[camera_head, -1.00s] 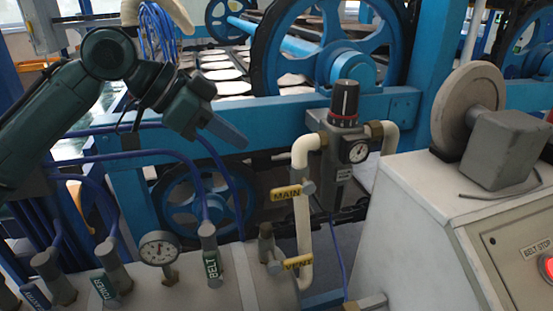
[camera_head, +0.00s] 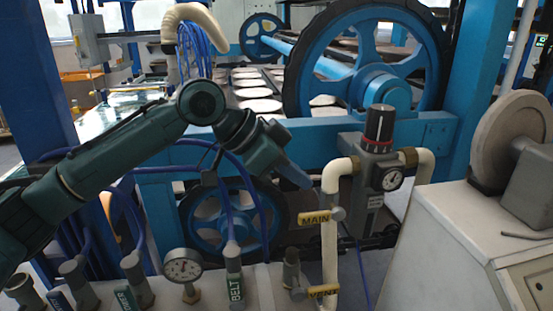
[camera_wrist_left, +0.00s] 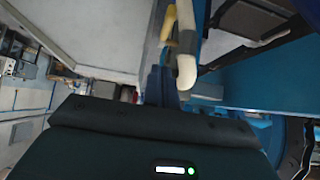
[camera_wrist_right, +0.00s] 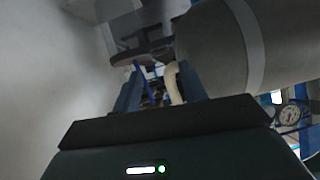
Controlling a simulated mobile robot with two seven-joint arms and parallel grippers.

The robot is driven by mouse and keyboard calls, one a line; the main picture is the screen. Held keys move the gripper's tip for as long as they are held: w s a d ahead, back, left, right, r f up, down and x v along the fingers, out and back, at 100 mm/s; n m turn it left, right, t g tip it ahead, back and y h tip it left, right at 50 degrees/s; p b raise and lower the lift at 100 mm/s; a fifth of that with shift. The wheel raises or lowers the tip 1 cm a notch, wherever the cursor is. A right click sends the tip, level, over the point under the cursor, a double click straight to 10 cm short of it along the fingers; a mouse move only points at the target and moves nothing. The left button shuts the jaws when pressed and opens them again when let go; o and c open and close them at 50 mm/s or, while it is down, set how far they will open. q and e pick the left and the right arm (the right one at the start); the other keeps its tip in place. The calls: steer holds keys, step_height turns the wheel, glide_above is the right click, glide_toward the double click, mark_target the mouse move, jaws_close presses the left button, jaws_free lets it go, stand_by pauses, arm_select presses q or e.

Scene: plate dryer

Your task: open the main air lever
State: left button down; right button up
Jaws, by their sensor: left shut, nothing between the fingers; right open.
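The main air lever is the yellow handle marked MAIN (camera_head: 314,218), on the cream vertical pipe (camera_head: 329,250) in the head view. It lies roughly level, pointing left from the pipe. My left gripper (camera_head: 298,176) is shut and empty, its blue-grey fingers slanting down to the right just above the lever in the picture. I see no contact. In the left wrist view, the shut fingers (camera_wrist_left: 157,88) point toward a cream pipe (camera_wrist_left: 187,55) with yellow parts beside it. My right gripper (camera_wrist_right: 160,88) is open and empty in the right wrist view; the head view does not show it.
A yellow VENT handle (camera_head: 323,291) sits lower on the same pipe. A regulator with a black knob (camera_head: 379,122) and a gauge (camera_head: 391,180) stands right of the lever. The BELT valve (camera_head: 234,270) and a round gauge (camera_head: 182,267) are left. A white cabinet (camera_head: 440,240) is at right.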

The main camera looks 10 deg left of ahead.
mark_target(321, 212)
arm_select(q)
steer(key=f, duration=0.1)
steer(key=d+f, duration=0.1)
steer(key=f, duration=0.2)
steer(key=shift+w+d, duration=0.25)
steer(key=shift+f, duration=0.75)
steer(key=shift+d, duration=0.1)
